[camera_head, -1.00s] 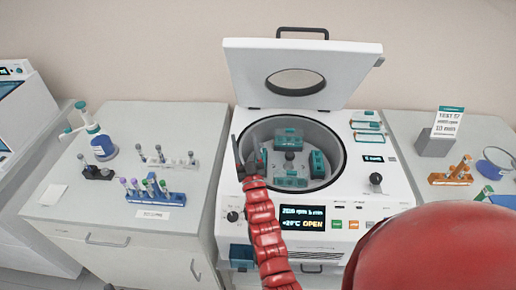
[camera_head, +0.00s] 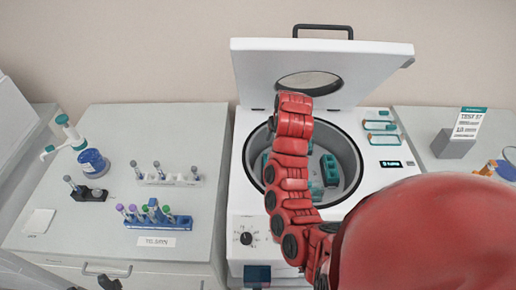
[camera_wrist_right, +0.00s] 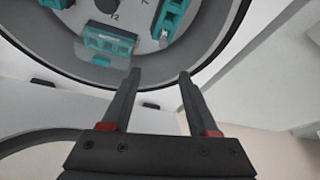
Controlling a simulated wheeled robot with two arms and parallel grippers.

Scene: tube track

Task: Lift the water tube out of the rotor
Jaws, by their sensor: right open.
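The rotor (camera_wrist_right: 140,40) sits in the open centrifuge bowl, with teal buckets. One teal bucket (camera_head: 330,170) shows right of my arm in the head view. In the wrist view, a teal bucket (camera_wrist_right: 110,44) lies ahead of the left finger and another (camera_wrist_right: 171,18) lies to its upper right. I cannot make out the water tube for certain. My right gripper (camera_wrist_right: 159,74) is open and empty, its fingertips near the bowl's rim in the picture. In the head view its red arm hides it and much of the rotor. Dark tips at the bottom left may be my left gripper (camera_head: 110,284).
The centrifuge lid (camera_head: 318,62) stands open behind the bowl. On the left bench are a blue tube rack (camera_head: 155,219), a white rack (camera_head: 168,180) and a blue-based dispenser (camera_head: 93,162). A grey sign stand (camera_head: 453,144) is on the right bench.

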